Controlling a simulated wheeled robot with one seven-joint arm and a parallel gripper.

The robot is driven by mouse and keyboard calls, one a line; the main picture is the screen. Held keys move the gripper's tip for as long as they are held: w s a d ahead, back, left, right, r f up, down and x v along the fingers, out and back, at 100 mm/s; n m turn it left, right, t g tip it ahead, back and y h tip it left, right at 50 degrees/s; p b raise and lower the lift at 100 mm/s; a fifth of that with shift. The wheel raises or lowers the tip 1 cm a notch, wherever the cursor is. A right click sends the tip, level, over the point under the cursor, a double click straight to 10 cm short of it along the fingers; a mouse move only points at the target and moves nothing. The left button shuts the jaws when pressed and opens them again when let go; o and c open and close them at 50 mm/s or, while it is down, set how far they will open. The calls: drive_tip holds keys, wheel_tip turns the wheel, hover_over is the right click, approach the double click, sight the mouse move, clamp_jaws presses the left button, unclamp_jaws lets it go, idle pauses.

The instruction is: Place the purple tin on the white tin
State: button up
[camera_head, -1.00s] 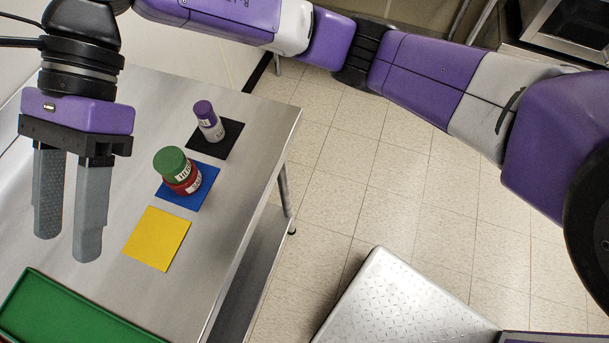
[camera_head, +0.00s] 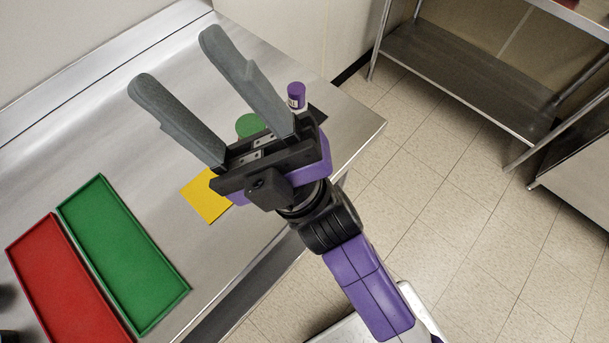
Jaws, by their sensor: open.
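The purple tin (camera_head: 297,90) stands upright near the far right corner of the steel table, over a black mat (camera_head: 317,113). A second ago it was clearly seen stacked on the white tin. Now the white tin is mostly hidden behind my gripper's finger and palm. My gripper (camera_head: 177,63) is open and empty, its two fingers spread and pointing up-left in the picture. It is in front of the tins from the camera, with nothing between its fingers.
A green tin (camera_head: 250,125) shows partly behind my gripper; the red tin under it is hidden now. A yellow mat (camera_head: 205,200), green tray (camera_head: 123,253) and red tray (camera_head: 62,285) are on the table (camera_head: 140,140). A steel shelf (camera_head: 470,80) stands beyond clear floor.

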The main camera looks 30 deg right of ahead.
drive_tip(key=s+d+f+m+t+h, duration=0.1)
drive_tip(key=d+f+m+t+h, duration=0.15)
drive_tip(key=f+m+h, duration=0.4)
drive_tip(key=d+f+m+t+h, duration=0.2)
drive_tip(key=d+f+m+h, duration=0.1)
drive_tip(key=m+h, duration=0.65)
drive_tip(key=s+d+f+m+g+h, duration=0.2)
drive_tip(key=s+d+f+g, duration=0.3)
drive_tip(key=s+f, duration=0.3)
drive_tip(key=s+d+f+m+g+h, duration=0.3)
drive_tip(key=s+d+f+g, duration=0.3)
drive_tip(key=s+f, duration=0.3)
wheel_tip(320, 180, down, 2)
drive_tip(key=shift+f+m, duration=0.25)
drive_tip(key=shift+m, duration=0.35)
